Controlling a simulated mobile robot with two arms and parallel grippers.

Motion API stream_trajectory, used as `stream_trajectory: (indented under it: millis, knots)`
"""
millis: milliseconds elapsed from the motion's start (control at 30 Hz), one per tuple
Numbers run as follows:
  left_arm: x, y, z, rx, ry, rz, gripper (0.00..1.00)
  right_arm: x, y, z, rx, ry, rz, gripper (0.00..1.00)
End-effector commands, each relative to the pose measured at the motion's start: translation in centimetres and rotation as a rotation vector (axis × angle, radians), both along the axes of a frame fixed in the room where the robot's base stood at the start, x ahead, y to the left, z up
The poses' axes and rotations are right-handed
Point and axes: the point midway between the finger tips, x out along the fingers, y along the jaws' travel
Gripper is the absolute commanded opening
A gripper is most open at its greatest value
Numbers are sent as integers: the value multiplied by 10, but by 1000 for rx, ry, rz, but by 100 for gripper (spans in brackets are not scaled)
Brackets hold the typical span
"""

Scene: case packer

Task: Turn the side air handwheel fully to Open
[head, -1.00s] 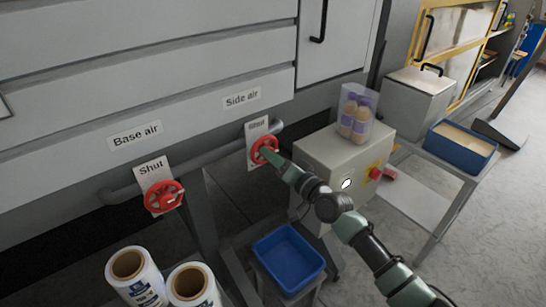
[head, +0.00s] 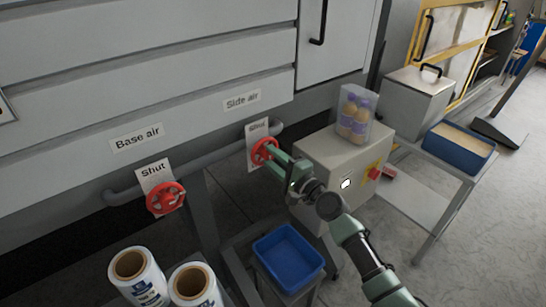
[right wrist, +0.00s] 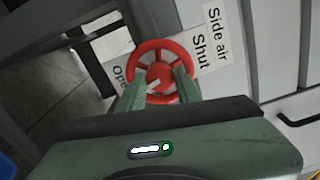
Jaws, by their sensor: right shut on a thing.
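The red side air handwheel (head: 263,151) sits on the pipe under the "Side air" label (head: 242,101). My right gripper (head: 270,154) is at this wheel and shut on it, its fingers covering part of the wheel. In the right wrist view the wheel (right wrist: 161,48) shows between the two green fingers (right wrist: 160,88). A plate behind it reads "Shut" (right wrist: 200,47) on one side and "Ope..." (right wrist: 119,76), partly hidden, on the other. My left gripper is out of view.
The red base air handwheel (head: 165,198) is to the left, with a "Shut" plate. A grey box (head: 335,165) with a red button and a clear container (head: 356,113) stands just right of my gripper. A blue bin (head: 289,258) and white rolls (head: 138,276) are below.

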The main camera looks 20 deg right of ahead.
Motion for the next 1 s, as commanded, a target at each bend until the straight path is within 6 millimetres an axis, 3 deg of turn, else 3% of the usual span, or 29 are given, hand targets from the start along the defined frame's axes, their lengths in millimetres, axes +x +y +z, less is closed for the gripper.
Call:
stream_trajectory:
  millis: [400, 1000]
  knots:
    - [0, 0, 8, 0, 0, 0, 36, 0, 0, -1, 214, 81, 0, 0]
    - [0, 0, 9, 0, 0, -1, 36, -1, 0, -2, 258, 98, 1, 0]
